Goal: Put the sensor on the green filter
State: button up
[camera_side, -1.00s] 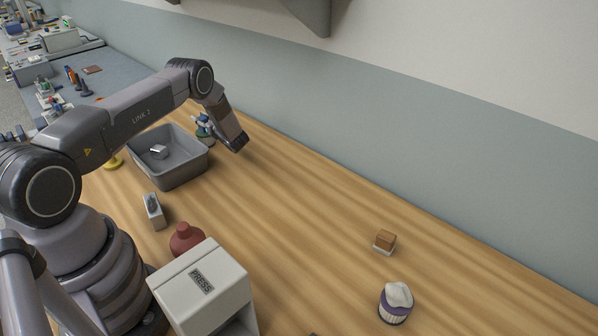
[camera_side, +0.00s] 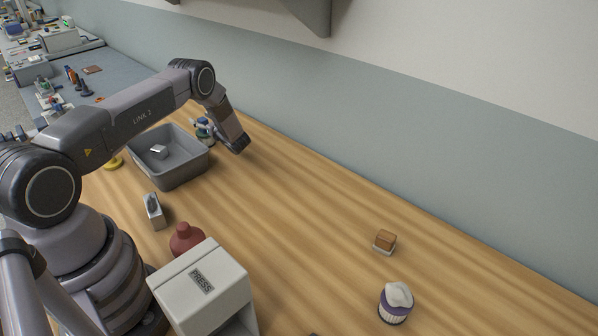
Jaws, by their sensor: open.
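A small blue-and-white piece (camera_side: 203,126), possibly the sensor, shows just beyond the grey tray's right rim. A dark green part (camera_side: 208,140), possibly the green filter, shows directly below it. The piece appears to rest on the green part, but they are too small and too close to my arm to be sure of contact. My gripper (camera_side: 238,147) is to the right of them, pointing down and to the right, open, with nothing seen in it. Its fingertips are hard to make out.
The grey tray (camera_side: 178,178) holds a small whitish piece (camera_side: 159,151). Nearby are a grey metal block (camera_side: 154,211), a red bottle (camera_side: 185,239) and a white press (camera_side: 203,290). A brown block (camera_side: 385,241) and a purple-and-white jar (camera_side: 396,303) stand right. The middle table is clear.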

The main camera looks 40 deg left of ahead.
jog(key=d, duration=1.1)
jog(key=shift+d+r, duration=0.2)
jog(key=s+d+r+n+g+h, duration=0.1)
jog(key=s+d+r+n+h, duration=0.25)
jog(key=r, duration=0.55)
jog(key=s+d+r+n+g+h, duration=0.1)
jog(key=s+d+r+n+h, duration=0.2)
jog(key=r, duration=0.5)
jog(key=s+d+r+n+g+h, duration=0.1)
jog(key=s+d+r+n, duration=0.25)
jog(key=r, duration=0.55)
jog(key=s+d+r+n+t+h, duration=0.3)
jog(key=s+d+n+t+h, duration=0.1)
jog(key=s+d, duration=0.5)
jog(key=s+d+r+n+t+h, duration=0.4)
jog(key=s+d+h, duration=0.2)
jog(key=s+d, duration=0.4)
jog(key=shift+s+d+r+t, duration=0.15)
jog(key=shift+s+r+t, duration=0.15)
jog(key=shift+s, duration=0.6)
